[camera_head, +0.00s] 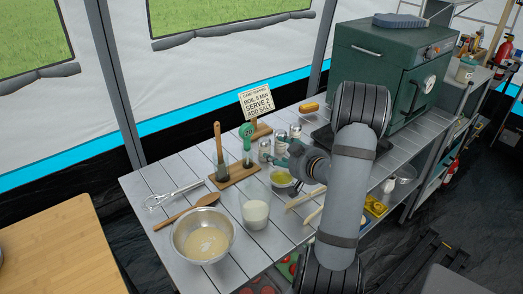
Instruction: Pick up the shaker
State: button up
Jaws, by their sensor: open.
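Several small glass shakers stand in a row on the table, behind and beside my gripper. The nearest shaker (265,149) has a grey top and stands just left of the fingertips. A second shaker (281,136) and a third shaker (296,130) stand farther back. I cannot tell which one the task means. My gripper (279,153) is open and low over the table, pointing left toward the nearest shaker. It looks empty, and I cannot tell whether a finger touches the glass. My arm hides part of the table to the right.
A glass of milk (255,212) and a batter bowl (204,237) stand nearer. A green oven (372,65) is behind.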

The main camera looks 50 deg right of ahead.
aim_at(269, 148)
jog(key=p+x, duration=0.1)
jog(key=x, duration=0.6)
jog(key=shift+w+d, duration=0.2)
jog(key=shift+c, duration=0.3)
jog(key=c, duration=0.7)
jog(key=shift+r, duration=0.1)
jog(key=shift+c, duration=0.7)
